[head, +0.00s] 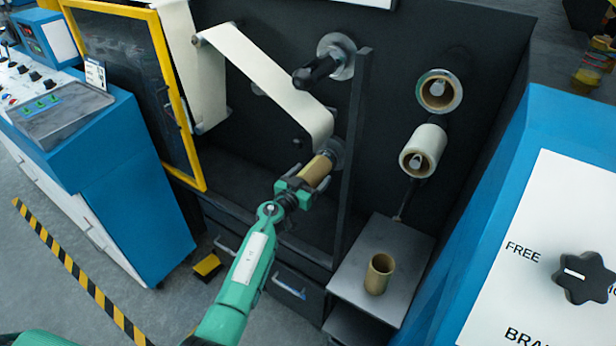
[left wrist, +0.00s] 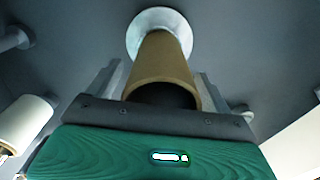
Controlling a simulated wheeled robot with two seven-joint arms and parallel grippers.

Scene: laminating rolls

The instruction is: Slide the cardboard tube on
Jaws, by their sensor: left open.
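A brown cardboard tube (head: 317,171) sits at a round metal flange on the dark machine panel, below the white web. In the left wrist view the tube (left wrist: 161,62) points from the pale flange (left wrist: 160,22) toward me, its dark open end facing the camera; any shaft inside is not visible. My left gripper (head: 303,180) is at the tube's near end. Its open fingers stand on either side of the tube, with gaps visible in the left wrist view. A second cardboard tube (head: 379,274) stands upright on the grey shelf (head: 348,284). My right gripper is not in view.
A dark upright post (head: 352,160) stands just right of the gripper. Two rolls (head: 423,150) (head: 439,91) sit on spindles farther right. A black-handled spindle (head: 318,72) projects above. A yellow-framed door (head: 181,100) is to the left.

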